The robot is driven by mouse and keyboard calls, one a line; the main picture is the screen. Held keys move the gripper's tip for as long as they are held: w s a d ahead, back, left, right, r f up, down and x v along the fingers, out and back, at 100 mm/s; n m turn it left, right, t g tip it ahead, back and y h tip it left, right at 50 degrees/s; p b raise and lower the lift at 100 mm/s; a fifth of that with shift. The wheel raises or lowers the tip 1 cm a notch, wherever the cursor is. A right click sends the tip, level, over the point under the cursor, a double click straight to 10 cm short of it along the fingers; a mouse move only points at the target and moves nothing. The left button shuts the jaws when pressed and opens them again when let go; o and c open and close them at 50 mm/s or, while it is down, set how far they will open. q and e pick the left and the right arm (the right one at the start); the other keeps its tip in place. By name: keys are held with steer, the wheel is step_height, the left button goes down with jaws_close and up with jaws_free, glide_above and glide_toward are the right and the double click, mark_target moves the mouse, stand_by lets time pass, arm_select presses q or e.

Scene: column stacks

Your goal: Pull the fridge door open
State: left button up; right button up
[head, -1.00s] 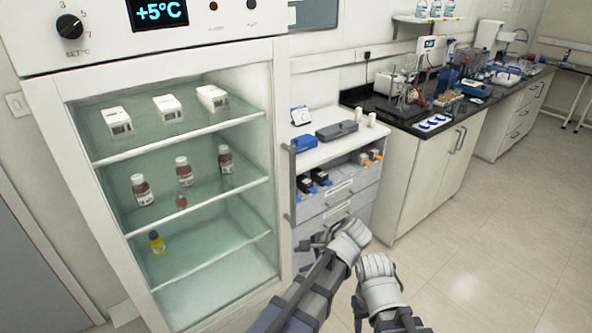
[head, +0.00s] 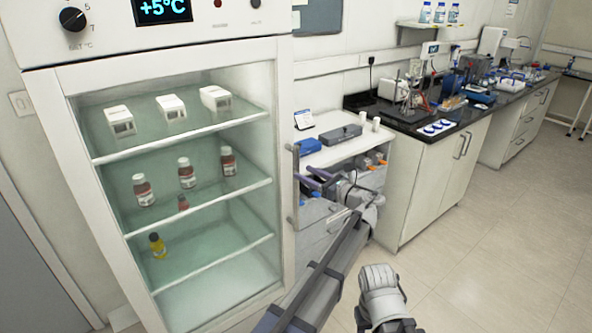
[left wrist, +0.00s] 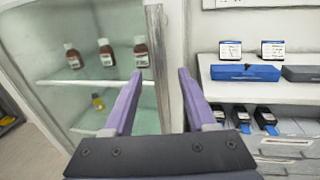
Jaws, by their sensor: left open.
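The fridge (head: 283,100) stands at the left in the head view. Its glass door (head: 215,240) looks shut, with a grey vertical bar handle (head: 294,210) at its right edge. My left gripper (head: 306,180) is open with purple fingers, close to the handle's right side. In the left wrist view the fingers of my left gripper (left wrist: 159,72) point at the handle (left wrist: 156,45), which appears between the fingertips. I cannot tell whether they touch it. A pale link of my right arm (head: 380,290) shows at the bottom; its jaws are not seen.
Behind the glass are white boxes (head: 171,107), brown bottles (head: 187,173) and a yellow bottle (head: 157,246). A white drawer unit (head: 325,155) stands right of the fridge, close to my left arm. A black-topped bench (head: 460,125) runs along the wall. The floor (head: 500,235) at right is clear.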

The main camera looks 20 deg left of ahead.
mark_target(296, 169)
arm_select(q)
steer(key=shift+x, duration=2.55)
steer(key=shift+c, duration=0.3)
jaws_close()
